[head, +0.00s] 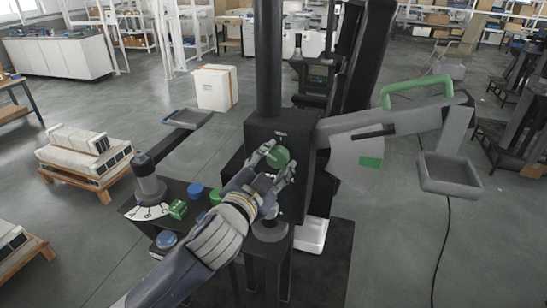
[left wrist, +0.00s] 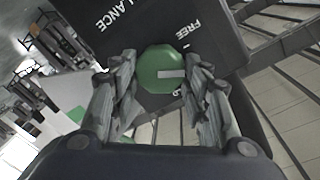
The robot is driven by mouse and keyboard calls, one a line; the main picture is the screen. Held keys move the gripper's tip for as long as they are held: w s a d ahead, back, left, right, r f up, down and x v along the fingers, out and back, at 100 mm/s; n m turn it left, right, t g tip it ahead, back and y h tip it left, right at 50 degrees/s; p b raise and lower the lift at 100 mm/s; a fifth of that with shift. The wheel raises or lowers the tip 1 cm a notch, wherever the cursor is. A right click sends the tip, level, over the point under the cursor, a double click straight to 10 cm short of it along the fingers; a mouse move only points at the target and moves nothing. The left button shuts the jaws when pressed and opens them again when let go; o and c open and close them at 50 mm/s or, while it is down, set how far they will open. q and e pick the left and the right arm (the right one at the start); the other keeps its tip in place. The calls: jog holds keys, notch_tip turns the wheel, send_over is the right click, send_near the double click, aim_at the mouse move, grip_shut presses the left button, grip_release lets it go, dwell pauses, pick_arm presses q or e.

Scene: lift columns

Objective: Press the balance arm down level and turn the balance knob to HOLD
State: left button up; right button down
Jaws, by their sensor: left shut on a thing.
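The green balance knob (head: 279,157) sits on the dark box of the lift column (head: 268,60). In the left wrist view the knob (left wrist: 160,66) has a white mark pointing right. "FREE" is printed above right of it; the lower label is mostly hidden, with one letter showing. My left gripper (head: 273,176) has its fingers shut on the knob, one on each side; the left wrist view shows the fingers (left wrist: 160,100). The grey balance arm (head: 400,122) slopes up to the right, with a green handle (head: 415,88) on top. My right gripper is not in view.
A dark table (head: 178,190) at left carries a dial post (head: 149,185), a green block (head: 178,209) and blue knobs (head: 196,190). A grey tray (head: 449,174) hangs at right. A white box (head: 215,88) stands behind.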

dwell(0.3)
pick_arm(q)
jog(key=o, duration=1.1)
jog(key=shift+w, duration=0.1)
jog(key=v, duration=1.2)
